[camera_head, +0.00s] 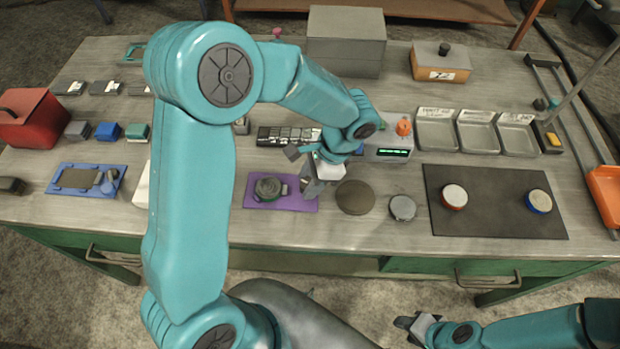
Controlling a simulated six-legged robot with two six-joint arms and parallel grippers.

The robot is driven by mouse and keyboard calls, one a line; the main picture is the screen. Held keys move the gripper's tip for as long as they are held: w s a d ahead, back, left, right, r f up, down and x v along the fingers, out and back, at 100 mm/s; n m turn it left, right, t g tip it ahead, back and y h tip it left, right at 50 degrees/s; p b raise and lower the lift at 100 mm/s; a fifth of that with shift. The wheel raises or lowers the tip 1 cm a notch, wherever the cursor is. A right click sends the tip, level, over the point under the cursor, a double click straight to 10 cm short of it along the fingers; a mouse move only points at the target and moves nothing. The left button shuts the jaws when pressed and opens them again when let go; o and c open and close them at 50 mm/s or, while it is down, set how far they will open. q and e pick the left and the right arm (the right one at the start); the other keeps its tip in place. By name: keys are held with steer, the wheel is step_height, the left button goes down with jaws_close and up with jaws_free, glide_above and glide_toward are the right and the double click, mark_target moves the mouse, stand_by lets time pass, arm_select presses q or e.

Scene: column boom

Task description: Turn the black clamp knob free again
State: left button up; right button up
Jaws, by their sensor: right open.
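I cannot pick out the black clamp knob with certainty. A small dark round piece (539,104) sits at the right of the bench, near a slanted grey rod (583,83). A round dark grey part (268,187) with a small piece beside it lies on a purple mat (297,204). My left gripper (306,172) is over the bench, just right of that part; whether its jaws are open or hold anything is unclear. My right gripper (405,328) is open and empty, low in front of the bench, away from everything on it.
A dark mat (495,222) carries a red-rimmed disc (454,196) and a blue-rimmed disc (538,201). A brown disc (355,197) and a grey tin (402,208) lie left of it. Metal trays (437,141) stand behind. My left arm hides part of the bench.

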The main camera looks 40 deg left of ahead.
arm_select(q)
steer(key=c, duration=0.3)
steer(key=n+h, duration=0.1)
steer(key=n, duration=0.2)
steer(key=n+g+h+b, duration=0.1)
steer(key=n, duration=0.1)
steer(key=shift+w+n, duration=0.15)
steer(key=shift+n, duration=0.25)
steer(key=n, duration=0.2)
steer(key=n+h, duration=0.1)
steer(key=n, duration=0.1)
steer(key=shift+a+n+h, duration=0.2)
steer(key=shift+n+h, duration=0.1)
steer(key=n+h+b, duration=0.1)
steer(key=n, duration=0.2)
steer(key=shift+a+n, duration=0.1)
steer(key=shift+n, duration=0.2)
steer(key=n+h, duration=0.1)
steer(key=n, duration=0.1)
steer(key=n+t+h, duration=0.1)
steer(key=n, duration=0.2)
steer(key=shift+a+t, duration=0.15)
steer(key=shift+t, duration=0.15)
steer(key=shift+n+t+h+b, duration=0.35)
steer(key=shift+n+t, duration=0.45)
steer(key=shift+n, duration=1.6)
